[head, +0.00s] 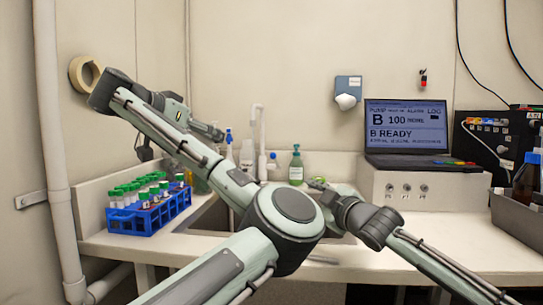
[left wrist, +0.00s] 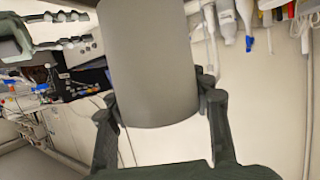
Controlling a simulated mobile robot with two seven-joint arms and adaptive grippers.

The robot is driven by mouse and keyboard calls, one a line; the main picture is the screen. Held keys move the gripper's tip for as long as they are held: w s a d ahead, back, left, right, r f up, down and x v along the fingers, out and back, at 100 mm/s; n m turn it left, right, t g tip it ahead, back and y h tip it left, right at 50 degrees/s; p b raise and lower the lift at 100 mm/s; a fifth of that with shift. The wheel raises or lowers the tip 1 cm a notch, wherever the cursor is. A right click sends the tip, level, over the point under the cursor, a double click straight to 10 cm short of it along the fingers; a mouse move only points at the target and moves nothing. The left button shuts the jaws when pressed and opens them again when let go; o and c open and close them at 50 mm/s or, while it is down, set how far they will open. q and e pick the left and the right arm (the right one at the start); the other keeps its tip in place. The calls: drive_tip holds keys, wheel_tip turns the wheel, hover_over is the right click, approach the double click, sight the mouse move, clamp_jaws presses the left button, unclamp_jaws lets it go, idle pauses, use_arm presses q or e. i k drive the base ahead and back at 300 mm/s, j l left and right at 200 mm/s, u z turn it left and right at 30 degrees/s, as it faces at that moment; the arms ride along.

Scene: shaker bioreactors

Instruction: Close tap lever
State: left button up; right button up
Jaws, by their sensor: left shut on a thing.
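In the left wrist view my left gripper (left wrist: 160,96) has its two dark fingers on either side of a wide, smooth grey cylinder (left wrist: 152,40), shut on it. The cylinder fills the middle of that view and runs out of its top edge. A white tap (head: 257,118) with a bent top stands behind the sink (head: 205,218). I cannot make out its lever clearly.
A blue rack (head: 148,222) of green-capped tubes stands left of the sink. A green pump bottle (head: 296,168) stands behind it. A laptop (head: 406,128) sits on a pale box (head: 385,198) to the right. The front right bench (head: 440,240) has bare room.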

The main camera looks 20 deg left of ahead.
sight(273, 155)
drive_tip(key=i+j, duration=1.05)
drive_tip(key=j, duration=0.1)
